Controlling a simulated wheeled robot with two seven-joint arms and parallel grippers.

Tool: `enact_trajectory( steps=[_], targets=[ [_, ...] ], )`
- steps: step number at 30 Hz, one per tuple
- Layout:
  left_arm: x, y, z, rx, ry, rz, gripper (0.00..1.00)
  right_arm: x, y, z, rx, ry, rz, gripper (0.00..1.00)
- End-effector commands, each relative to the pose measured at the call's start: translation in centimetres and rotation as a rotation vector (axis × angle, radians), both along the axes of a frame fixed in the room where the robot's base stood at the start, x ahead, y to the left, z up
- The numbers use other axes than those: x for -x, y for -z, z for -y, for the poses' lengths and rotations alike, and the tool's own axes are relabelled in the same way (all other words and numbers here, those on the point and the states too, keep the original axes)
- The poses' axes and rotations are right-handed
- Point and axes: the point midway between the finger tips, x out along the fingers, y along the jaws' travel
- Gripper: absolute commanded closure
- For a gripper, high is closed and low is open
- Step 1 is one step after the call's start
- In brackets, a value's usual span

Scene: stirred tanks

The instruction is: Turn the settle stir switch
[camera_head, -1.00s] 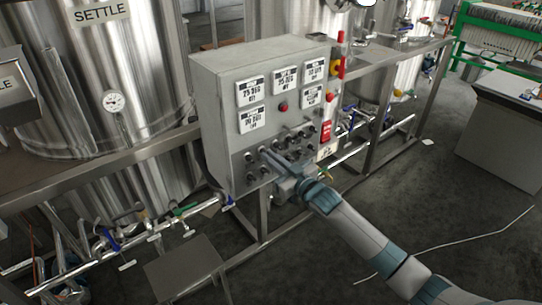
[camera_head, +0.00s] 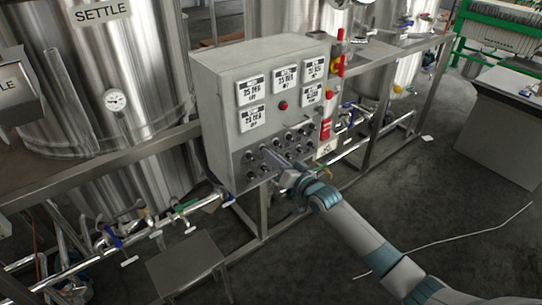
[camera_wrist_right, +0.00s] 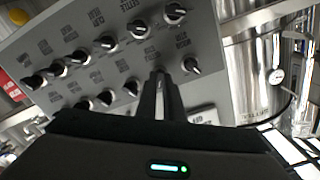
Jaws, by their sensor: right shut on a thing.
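A grey control box (camera_head: 212,115) stands in front of the SETTLE tank (camera_head: 95,75). Its front has rows of small black rotary switches (camera_head: 250,155). My right gripper (camera_head: 270,158) reaches the lower switches from the front right. In the right wrist view, my right gripper (camera_wrist_right: 160,82) is shut, with its fingertips on one switch, whose knob they mostly hide. Other switches (camera_wrist_right: 190,65) sit close on either side, with small upside-down labels too blurred to read surely. I cannot tell which label belongs to the held switch. My left gripper is out of view.
Several digital displays (camera_head: 251,88) and a red button (camera_head: 283,105) are above the switches. Pipes and valves (camera_head: 180,208) run below left. The floor (camera_head: 430,195) at right is mostly clear.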

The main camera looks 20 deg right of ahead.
Motion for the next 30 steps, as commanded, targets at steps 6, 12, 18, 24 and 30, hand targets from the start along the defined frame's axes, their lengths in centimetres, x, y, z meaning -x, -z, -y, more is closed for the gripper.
enact_trajectory(
  steps=[6, 12, 18, 24, 30],
  targets=[
    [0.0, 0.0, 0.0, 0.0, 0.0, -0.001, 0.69, 0.0, 0.0, 0.0, -0.006, 0.0, -0.004, 1.0],
    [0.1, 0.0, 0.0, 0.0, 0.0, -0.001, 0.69, 0.0, 0.0, 0.0, -0.005, 0.001, -0.003, 0.78],
    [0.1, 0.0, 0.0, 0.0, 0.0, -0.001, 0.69, 0.0, 0.0, 0.0, -0.004, 0.0, -0.001, 0.73],
    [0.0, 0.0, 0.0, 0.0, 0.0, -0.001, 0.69, 0.1, 0.0, 0.1, -0.004, 0.0, -0.001, 0.73],
    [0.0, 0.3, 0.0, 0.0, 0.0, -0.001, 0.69, 1.3, 0.2, 0.4, -0.003, -0.001, -0.002, 0.73]
  ],
)
